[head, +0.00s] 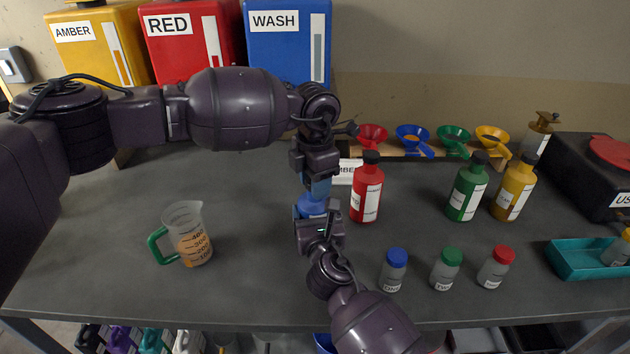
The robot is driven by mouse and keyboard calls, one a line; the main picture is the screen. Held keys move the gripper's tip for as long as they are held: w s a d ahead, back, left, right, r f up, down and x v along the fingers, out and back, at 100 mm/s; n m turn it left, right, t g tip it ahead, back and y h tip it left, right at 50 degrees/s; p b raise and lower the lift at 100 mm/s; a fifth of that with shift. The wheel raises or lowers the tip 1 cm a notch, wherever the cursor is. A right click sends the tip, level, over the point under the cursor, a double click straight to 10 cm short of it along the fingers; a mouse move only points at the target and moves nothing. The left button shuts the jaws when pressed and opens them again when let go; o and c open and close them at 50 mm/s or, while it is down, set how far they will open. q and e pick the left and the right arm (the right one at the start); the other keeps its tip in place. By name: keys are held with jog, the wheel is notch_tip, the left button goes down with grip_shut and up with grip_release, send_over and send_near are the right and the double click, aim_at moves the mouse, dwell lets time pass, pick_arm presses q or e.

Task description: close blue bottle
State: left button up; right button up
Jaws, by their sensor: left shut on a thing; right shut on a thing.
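The blue bottle (309,207) stands upright in the middle of the table, mostly hidden by my two grippers; only part of its blue shoulder and body shows. My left gripper (318,190) points down from above and is shut at the bottle's top. The cap is hidden between its fingers, and I cannot see whether it sits fully on the neck. My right gripper (318,218) comes from the front edge and is shut around the bottle's body, just below the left gripper.
A red bottle (367,190) stands close on the right; green (467,190) and yellow (514,190) bottles stand further right. Small capped jars (394,272) are in front. A measuring jug (187,235) with amber liquid is left. Funnels (412,136) are behind. A teal tray (572,262) lies right.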

pick_arm(q)
jog(key=m, duration=0.6)
jog(key=shift+m, duration=0.3)
jog(key=o, duration=1.1)
notch_tip(320, 180, up, 12)
pick_arm(e)
jog(key=o, duration=1.7)
